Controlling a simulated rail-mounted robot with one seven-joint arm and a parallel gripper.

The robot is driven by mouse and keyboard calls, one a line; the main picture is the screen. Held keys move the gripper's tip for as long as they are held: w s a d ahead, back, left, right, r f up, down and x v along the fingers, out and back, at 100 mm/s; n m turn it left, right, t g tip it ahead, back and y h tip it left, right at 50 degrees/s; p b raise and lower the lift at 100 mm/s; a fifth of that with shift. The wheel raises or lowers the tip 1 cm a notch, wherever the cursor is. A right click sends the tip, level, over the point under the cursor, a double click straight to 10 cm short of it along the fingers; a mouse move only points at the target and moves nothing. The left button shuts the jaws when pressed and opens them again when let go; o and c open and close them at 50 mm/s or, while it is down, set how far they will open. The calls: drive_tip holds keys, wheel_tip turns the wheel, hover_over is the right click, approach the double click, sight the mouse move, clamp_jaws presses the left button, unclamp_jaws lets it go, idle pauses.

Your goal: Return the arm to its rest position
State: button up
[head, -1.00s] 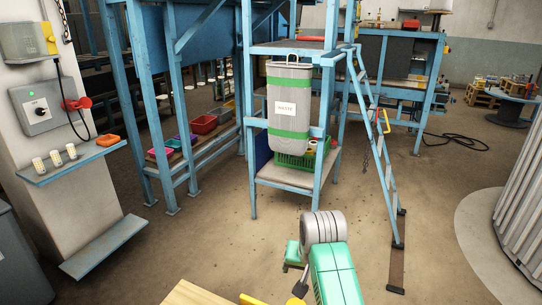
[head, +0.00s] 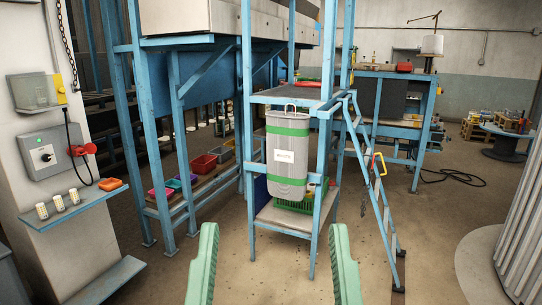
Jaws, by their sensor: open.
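The two green fingers of my gripper (head: 273,231) rise from the bottom edge of the head view, wide apart. Nothing shows held between them. Only the upper parts of the fingers are in view; the rest of the arm is below the frame. Beyond and above the fingers, a grey bin with green bands and a white label (head: 285,156) hangs in the blue frame, apart from them.
A blue steel stand (head: 250,200) and a leaning ladder (head: 366,170) stand ahead. A wall pillar with a blue shelf (head: 75,213) is at left, a ribbed grey column (head: 515,225) at right. Bare floor (head: 430,235) lies between ladder and column.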

wheel_tip(320, 180, up, 34)
drive_tip(key=p, duration=3)
drive_tip(key=shift+w+a, duration=0.2)
drive_tip(key=shift+a, duration=0.1)
drive_tip(key=shift+f, duration=0.15)
